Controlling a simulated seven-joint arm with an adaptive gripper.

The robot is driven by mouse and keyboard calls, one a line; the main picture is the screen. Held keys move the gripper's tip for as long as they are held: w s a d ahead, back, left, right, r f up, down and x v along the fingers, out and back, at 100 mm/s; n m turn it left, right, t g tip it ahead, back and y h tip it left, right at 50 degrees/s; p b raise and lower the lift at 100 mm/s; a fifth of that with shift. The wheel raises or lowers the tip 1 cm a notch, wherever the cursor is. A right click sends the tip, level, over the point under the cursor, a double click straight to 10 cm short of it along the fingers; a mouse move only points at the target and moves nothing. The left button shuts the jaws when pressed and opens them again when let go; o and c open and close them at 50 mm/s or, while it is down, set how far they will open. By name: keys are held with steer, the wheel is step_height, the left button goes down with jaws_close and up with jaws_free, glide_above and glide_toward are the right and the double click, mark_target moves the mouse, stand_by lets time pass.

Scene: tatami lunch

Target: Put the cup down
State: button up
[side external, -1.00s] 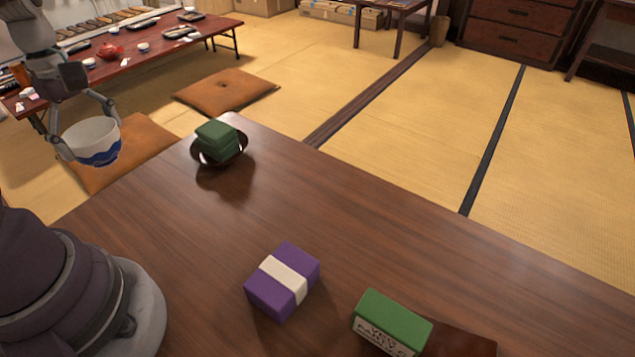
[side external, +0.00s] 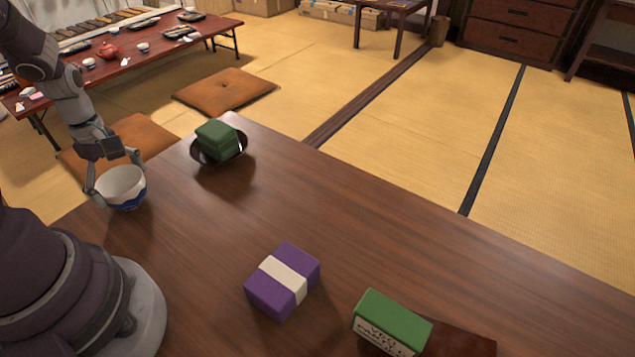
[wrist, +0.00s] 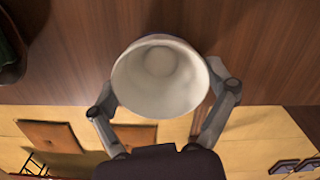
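The cup (side external: 121,189) is white with a blue wave band and stands upright, low over the left corner of the table (side external: 200,235). I cannot tell for sure whether its base touches the wood. My gripper (side external: 118,181) has one finger on each side of the cup, against its wall. In the wrist view the white cup (wrist: 158,80) shows its empty inside, between the fingertips of my gripper (wrist: 162,88).
A purple box with a white band (side external: 283,281) and a green box (side external: 391,321) lie nearer the front. The middle of the table is clear. Cushions (side external: 227,91) lie on the floor.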

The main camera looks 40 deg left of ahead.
steer(key=shift+o, duration=0.8)
step_height(320, 180, up, 10)
steer(key=d+r+m+t, duration=0.2)
steer(key=d+r+m, duration=0.2)
steer(key=d+m, duration=0.4)
steer(key=w+d+r+m+t, duration=0.1)
steer(key=d+r+m+t, duration=0.2)
steer(key=d+m, duration=0.6)
steer(key=r+m, duration=0.1)
steer(key=m, duration=0.3)
steer(key=shift+w+r+t, duration=0.2)
steer(key=shift+r+t, duration=0.05)
steer(key=shift+t, duration=0.05)
